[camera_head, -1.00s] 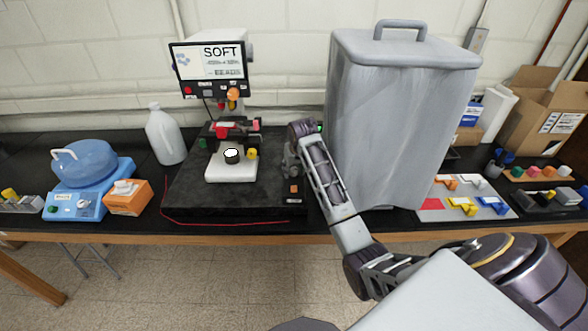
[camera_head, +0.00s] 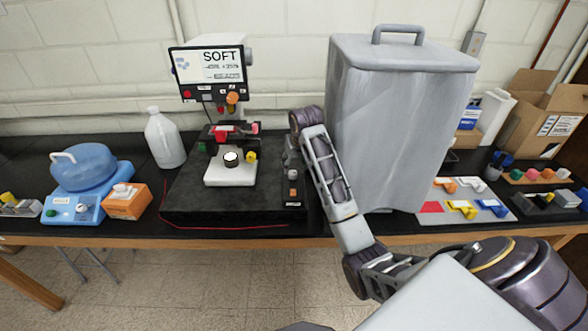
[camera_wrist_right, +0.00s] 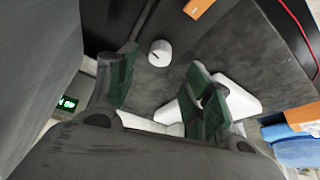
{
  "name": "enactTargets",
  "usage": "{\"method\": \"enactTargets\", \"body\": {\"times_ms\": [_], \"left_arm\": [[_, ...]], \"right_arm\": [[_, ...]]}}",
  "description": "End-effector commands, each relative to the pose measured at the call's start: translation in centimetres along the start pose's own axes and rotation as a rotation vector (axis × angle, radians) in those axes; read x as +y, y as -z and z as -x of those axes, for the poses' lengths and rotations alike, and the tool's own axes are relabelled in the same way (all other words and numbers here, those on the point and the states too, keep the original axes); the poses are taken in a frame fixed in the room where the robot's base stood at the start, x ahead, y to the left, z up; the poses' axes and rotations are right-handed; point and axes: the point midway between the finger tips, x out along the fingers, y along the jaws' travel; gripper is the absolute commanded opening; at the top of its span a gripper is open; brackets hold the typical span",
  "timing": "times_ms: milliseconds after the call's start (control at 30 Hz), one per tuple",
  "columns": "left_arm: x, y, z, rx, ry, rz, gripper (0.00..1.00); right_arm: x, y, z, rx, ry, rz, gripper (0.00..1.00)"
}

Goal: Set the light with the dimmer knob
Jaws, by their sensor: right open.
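The dimmer knob, a pale round cap (camera_wrist_right: 160,52), stands on the dark base and shows in the right wrist view between and beyond my fingertips. In the head view, the knob (camera_head: 292,174) is small near the right edge of the black base. My right gripper (camera_wrist_right: 162,62) is open, its green-padded fingers apart with nothing held. Whether a finger touches the knob I cannot tell. The screen (camera_head: 212,68) of the inspection stand reads SOFT. My left gripper is not in view.
A tall grey bin (camera_head: 400,130) stands close to the right of my arm. An orange block (camera_head: 293,190) sits in front of the knob. A white stage (camera_head: 230,177) lies to its left. A small green-lit display (camera_wrist_right: 68,103) shows beside my finger.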

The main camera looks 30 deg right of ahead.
Motion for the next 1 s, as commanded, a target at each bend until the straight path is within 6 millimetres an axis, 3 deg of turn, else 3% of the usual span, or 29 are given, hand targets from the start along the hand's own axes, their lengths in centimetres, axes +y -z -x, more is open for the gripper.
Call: {"method": "enactTargets", "body": {"times_ms": [200,400,1000], "left_arm": [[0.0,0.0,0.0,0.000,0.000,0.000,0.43],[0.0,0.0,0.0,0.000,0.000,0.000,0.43],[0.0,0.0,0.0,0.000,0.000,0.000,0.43]], "right_arm": [[0.0,0.1,3.2,0.003,0.000,0.000,0.51],[0.0,0.0,5.1,0.001,-0.001,0.000,0.51],[0.0,0.0,5.6,0.000,0.000,0.000,0.51]]}}
